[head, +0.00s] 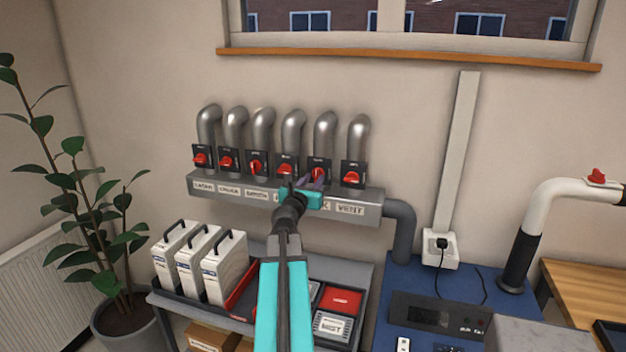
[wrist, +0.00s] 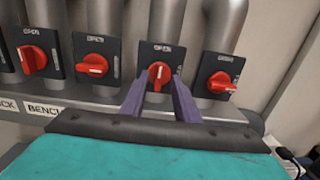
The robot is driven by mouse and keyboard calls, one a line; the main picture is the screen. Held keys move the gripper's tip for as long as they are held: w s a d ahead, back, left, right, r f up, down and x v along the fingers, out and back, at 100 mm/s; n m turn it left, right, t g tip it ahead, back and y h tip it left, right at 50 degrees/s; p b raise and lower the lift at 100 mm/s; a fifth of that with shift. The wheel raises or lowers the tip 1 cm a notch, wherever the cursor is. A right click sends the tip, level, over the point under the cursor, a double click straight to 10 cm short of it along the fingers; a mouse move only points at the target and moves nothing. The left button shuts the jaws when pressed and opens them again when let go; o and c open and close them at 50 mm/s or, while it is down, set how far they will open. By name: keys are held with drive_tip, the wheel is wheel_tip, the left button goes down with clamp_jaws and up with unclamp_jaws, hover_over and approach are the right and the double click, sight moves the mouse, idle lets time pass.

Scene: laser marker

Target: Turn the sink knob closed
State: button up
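Six pipes rise from a grey duct on the wall, each with a red knob on a black plate. The second knob from the right (head: 318,171) has a label below that my gripper partly covers; only a final K shows, so it looks like the sink knob. In the wrist view this red knob (wrist: 158,75) stands upright, its handle toward the lettering at the plate's top. My gripper (head: 306,182) is open, with its purple fingers (wrist: 160,88) on either side of this knob. I cannot tell whether they touch it.
The vent knob (wrist: 222,83) is close on the right, its handle sideways; another sideways knob (wrist: 92,68) is close on the left. The labelled duct (head: 230,190) runs below. White canisters (head: 200,262) and a blue bench (head: 400,285) stand lower down.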

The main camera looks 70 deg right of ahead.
drive_tip(key=shift+w+d, duration=0.1)
drive_tip(key=shift+d, duration=0.85)
clamp_jaws()
